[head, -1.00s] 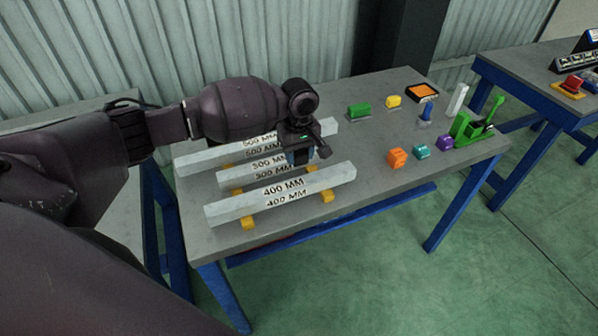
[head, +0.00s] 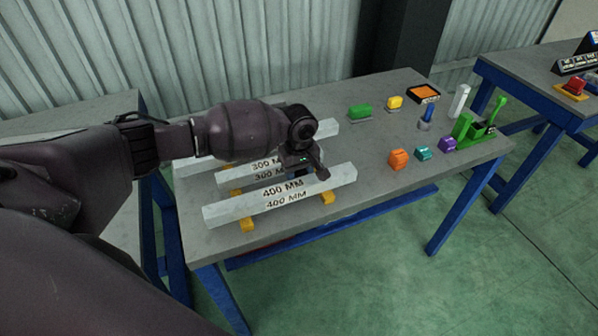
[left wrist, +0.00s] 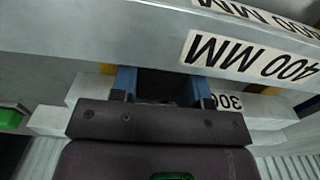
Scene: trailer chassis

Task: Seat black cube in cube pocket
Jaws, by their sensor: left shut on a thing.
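My left gripper (head: 304,174) is low over the bars on the grey table, just behind the 400 MM bar, and its fingertips are mostly hidden by my wrist in the head view. In the left wrist view its blue fingers (left wrist: 160,92) are apart with a dark block, seemingly the black cube (left wrist: 158,84), between them. The cube's lower side is hidden, and I cannot tell whether it touches anything below. The cube pocket cannot be made out. My right gripper is not in view.
The 400 MM bar (head: 226,208) lies in front on yellow supports, with the 300 MM bar (head: 232,178) behind it. Orange (head: 398,159), teal (head: 423,153) and purple (head: 447,144) pieces stand to the right. A green block (head: 360,111) and an orange-edged tray (head: 436,96) sit farther back.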

